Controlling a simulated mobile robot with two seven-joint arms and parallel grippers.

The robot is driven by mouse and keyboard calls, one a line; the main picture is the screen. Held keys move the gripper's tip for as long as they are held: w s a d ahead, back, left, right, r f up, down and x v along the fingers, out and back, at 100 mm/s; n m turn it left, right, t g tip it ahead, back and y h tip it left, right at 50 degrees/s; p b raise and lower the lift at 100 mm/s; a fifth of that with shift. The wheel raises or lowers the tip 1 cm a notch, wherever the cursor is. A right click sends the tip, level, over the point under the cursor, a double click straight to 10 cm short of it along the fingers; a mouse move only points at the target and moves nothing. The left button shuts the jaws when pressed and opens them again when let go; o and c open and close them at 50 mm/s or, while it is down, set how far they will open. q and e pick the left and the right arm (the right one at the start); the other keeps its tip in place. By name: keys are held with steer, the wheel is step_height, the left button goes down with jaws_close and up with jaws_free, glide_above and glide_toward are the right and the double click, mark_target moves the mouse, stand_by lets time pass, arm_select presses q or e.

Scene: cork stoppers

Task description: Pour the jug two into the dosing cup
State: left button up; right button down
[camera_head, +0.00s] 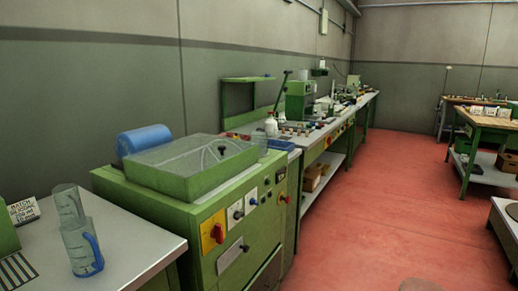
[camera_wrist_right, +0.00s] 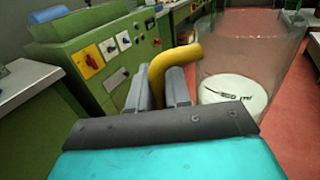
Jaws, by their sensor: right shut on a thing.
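In the right wrist view my right gripper (camera_wrist_right: 161,82) is shut on the yellow handle (camera_wrist_right: 168,62) of a large clear vessel (camera_wrist_right: 275,55). A white disc with black marks shows at or through its lower part; I cannot tell whether it is inside. In the head view a clear jug with a blue handle (camera_head: 80,250) stands upright on the left bench. Another clear vessel (camera_head: 68,205) stands just behind it. I cannot tell which of these is jug two or the dosing cup. My left gripper is in neither view.
The grey bench (camera_head: 130,250) is bare right of the jugs. A printed card (camera_head: 24,211) stands behind them. A green machine (camera_head: 230,215) with a clear-topped tray and a blue cylinder (camera_head: 144,140) adjoins the bench. Red floor (camera_head: 390,200) lies open to the right.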

steer(key=shift+r, duration=0.1)
stand_by(0.3)
steer(key=shift+d+r+p, duration=0.1)
steer(key=shift+r+p, duration=0.7)
steer(key=shift+p, duration=0.05)
